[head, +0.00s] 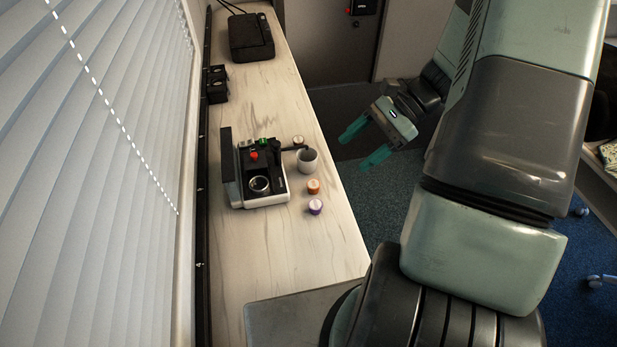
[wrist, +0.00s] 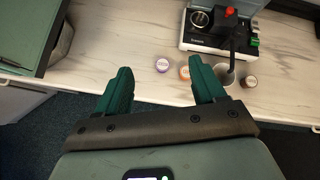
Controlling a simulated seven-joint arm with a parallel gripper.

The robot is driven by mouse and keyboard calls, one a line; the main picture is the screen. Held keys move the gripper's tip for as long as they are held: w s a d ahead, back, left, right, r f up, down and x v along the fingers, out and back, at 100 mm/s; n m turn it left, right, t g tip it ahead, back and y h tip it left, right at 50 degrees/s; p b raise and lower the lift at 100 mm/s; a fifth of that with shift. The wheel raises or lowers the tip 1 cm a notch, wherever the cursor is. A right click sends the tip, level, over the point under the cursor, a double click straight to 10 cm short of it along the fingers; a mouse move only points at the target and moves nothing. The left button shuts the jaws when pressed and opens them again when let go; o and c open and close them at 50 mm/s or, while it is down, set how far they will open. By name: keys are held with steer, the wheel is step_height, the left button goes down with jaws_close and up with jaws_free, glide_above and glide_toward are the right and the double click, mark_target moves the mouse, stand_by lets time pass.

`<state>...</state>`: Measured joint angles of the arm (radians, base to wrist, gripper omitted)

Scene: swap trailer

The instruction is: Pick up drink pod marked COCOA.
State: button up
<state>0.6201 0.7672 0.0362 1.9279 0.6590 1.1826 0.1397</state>
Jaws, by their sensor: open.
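Three small drink pods stand on the wooden counter: a purple one (head: 315,207), an orange one (head: 313,186) and a dark brown one with a pale top (head: 298,141). The wrist view also shows the purple pod (wrist: 162,65), the orange pod (wrist: 184,72) and the brown pod (wrist: 250,81). Their lettering is too small to read, so I cannot tell which is marked COCOA. My gripper (head: 363,145), with green fingers, is open and empty. It is to the right of the counter in the head view, apart from all the pods.
A black and white drink machine (head: 262,180) stands left of the pods. A grey cup (head: 307,162) sits between the orange and brown pods. A dark case (head: 250,37) lies at the counter's far end. Blinds (head: 95,170) line the left side.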

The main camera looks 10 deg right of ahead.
steer(key=s+d+f+m+t+y, duration=0.1)
steer(key=d+f+m+t+y, duration=0.15)
steer(key=f, duration=0.45)
steer(key=s+d+f+m+t+y, duration=0.1)
steer(key=f+m, duration=0.3)
steer(key=f, duration=0.2)
glide_toward(317, 204)
steer(key=shift+w+a+f, duration=0.25)
steer(key=shift+a+f, duration=0.1)
steer(key=shift+a, duration=0.2)
steer(key=shift+w+a+f, duration=0.25)
steer(key=shift+a+f, duration=0.05)
steer(key=shift+a, duration=0.25)
steer(key=shift+s+x, duration=0.15)
steer(key=shift+x, duration=1.15)
steer(key=shift+s+x, duration=0.15)
steer(key=shift+x, duration=1.2)
steer(key=shift+a+r, duration=0.1)
steer(key=shift+r, duration=0.05)
steer(key=c, duration=1.1)
